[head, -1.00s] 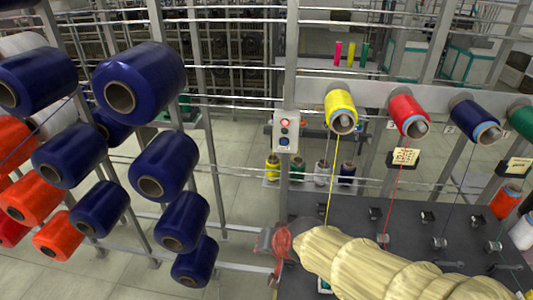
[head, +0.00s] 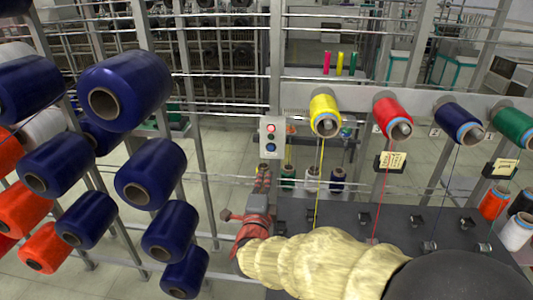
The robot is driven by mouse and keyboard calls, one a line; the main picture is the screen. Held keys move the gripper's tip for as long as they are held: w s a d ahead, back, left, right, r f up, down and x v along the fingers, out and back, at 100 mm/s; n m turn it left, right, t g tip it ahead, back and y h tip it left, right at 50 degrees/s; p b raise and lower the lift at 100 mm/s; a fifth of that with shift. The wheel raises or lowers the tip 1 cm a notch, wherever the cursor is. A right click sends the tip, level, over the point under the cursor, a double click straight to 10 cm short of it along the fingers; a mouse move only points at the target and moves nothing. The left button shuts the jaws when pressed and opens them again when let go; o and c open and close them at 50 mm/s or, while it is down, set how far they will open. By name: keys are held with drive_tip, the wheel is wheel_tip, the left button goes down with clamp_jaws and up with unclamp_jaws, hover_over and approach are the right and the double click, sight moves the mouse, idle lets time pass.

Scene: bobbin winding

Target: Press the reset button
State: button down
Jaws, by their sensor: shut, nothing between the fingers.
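A pale control box (head: 273,138) is fixed to the grey upright post, left of the yellow bobbin. On its face a red round part (head: 271,128) sits at the top and a blue button (head: 271,149) at the bottom, with a smaller mark between. No label is readable, so I cannot tell which one is reset. My gripper (head: 263,172) is shut and empty. It points up, below the box, with a visible gap between its tips and the blue button. My arm behind it wears a pale yellow sleeve.
Yellow (head: 325,114), red (head: 393,117), blue and green bobbins hang in a row at right, with threads running down to the dark machine table (head: 340,218). Large navy cones (head: 125,90) crowd the left. Small spools stand behind my gripper.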

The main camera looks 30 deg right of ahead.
drive_tip(key=shift+r, duration=0.15)
drive_tip(key=b, duration=0.3)
approach(271, 147)
drive_tip(key=x, duration=0.5)
drive_tip(key=shift+w+d, duration=0.1)
drive_tip(key=shift+w, duration=0.05)
drive_tip(key=shift+w+d, duration=0.4)
drive_tip(key=shift+w, duration=0.2)
drive_tip(key=shift+w, duration=0.1)
